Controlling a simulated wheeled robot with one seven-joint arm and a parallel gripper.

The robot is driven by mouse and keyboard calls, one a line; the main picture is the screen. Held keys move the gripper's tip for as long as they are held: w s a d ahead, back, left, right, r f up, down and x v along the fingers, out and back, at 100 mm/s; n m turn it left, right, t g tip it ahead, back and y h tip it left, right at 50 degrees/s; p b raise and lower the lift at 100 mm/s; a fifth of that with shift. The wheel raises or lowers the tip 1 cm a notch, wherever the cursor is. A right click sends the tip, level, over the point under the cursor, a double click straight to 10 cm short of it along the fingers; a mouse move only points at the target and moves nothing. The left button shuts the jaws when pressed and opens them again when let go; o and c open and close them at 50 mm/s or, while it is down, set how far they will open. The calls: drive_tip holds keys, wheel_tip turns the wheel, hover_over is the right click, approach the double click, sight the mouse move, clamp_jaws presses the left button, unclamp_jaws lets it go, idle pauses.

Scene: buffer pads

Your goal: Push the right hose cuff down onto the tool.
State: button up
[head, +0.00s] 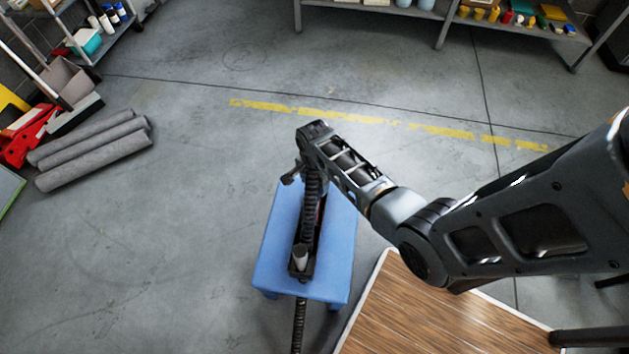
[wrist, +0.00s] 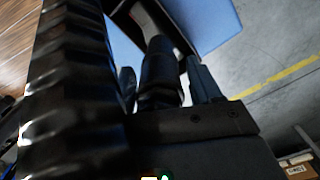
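A dark tool (head: 318,238) with some red on it sits in a black holder on the blue stool (head: 340,265). My gripper (head: 291,177) is over the far part of the stool. In the wrist view, a black hose cuff (wrist: 160,75) stands between the fingers of my gripper (wrist: 165,85), which appear shut on it. A black ribbed hose (wrist: 70,90) passes very close on the left; it also shows in the head view (head: 310,200). The cuff's lower end and its contact with the tool are hidden.
A light grey cup-like part (head: 300,258) stands at the holder's near end. A black ribbed hose (head: 299,325) hangs off the stool's front. A wooden tabletop (head: 430,315) lies at the right, under my arm. Grey rolls (head: 95,150) lie left; the floor between is clear.

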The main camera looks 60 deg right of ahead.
drive_tip(key=shift+o, duration=0.9)
wheel_tip(320, 180, up, 8)
drive_tip(key=shift+f+p, duration=0.1)
drive_tip(key=shift+p, duration=0.5)
